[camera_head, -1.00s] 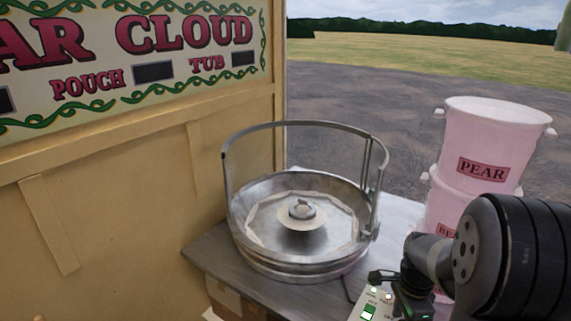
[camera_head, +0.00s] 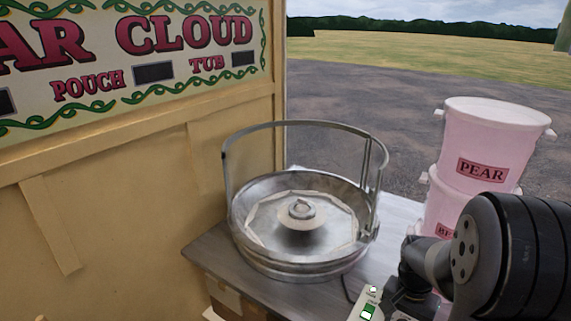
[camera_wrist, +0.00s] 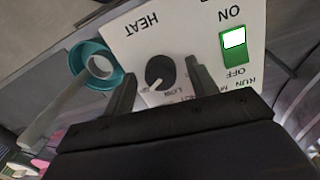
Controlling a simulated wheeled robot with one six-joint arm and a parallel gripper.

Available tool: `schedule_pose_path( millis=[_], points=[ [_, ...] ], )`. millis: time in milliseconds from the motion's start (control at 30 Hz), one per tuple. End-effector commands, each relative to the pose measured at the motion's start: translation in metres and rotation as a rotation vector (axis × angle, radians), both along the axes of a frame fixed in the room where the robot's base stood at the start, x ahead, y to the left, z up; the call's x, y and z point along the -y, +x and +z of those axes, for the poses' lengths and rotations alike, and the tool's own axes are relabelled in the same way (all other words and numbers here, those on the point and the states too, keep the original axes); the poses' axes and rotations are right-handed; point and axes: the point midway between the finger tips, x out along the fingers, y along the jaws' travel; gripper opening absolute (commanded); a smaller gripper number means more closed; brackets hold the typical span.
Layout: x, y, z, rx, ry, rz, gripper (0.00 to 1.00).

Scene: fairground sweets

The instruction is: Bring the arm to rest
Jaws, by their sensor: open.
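My gripper (camera_wrist: 159,70) is open in the wrist view, with its two dark fingers apart on either side of a black round knob (camera_wrist: 160,71). Nothing is seen between the fingers but the knob, and whether they touch it I cannot tell. The knob sits on a white control panel (camera_wrist: 200,38) marked HEAT, seen upside down, and its white pointer faces down and left. In the head view my arm reaches in from the right, and its end covers part of the control panel (camera_head: 366,308). The fingertips are not clear there.
A metal floss bowl (camera_head: 300,262) with a raised hoop stands on the table (camera_head: 208,256). Pink tubs (camera_head: 487,140), one marked PEAR, are stacked behind my arm. A lit green switch (camera_wrist: 236,48) is beside the knob. A teal scoop-like thing (camera_wrist: 82,51) lies left of the panel.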

Motion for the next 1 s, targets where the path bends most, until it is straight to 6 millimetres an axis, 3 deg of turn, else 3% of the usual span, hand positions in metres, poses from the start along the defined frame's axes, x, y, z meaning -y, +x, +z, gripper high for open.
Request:
schedule_pose_path(
  millis=[300, 1000],
  points=[
    [0.0003, -0.0006, 0.0002, 0.000, 0.000, 0.186, 0.55],
    [-0.0070, -0.0018, 0.0051, 0.011, -0.004, 0.262, 0.55]
  ],
)
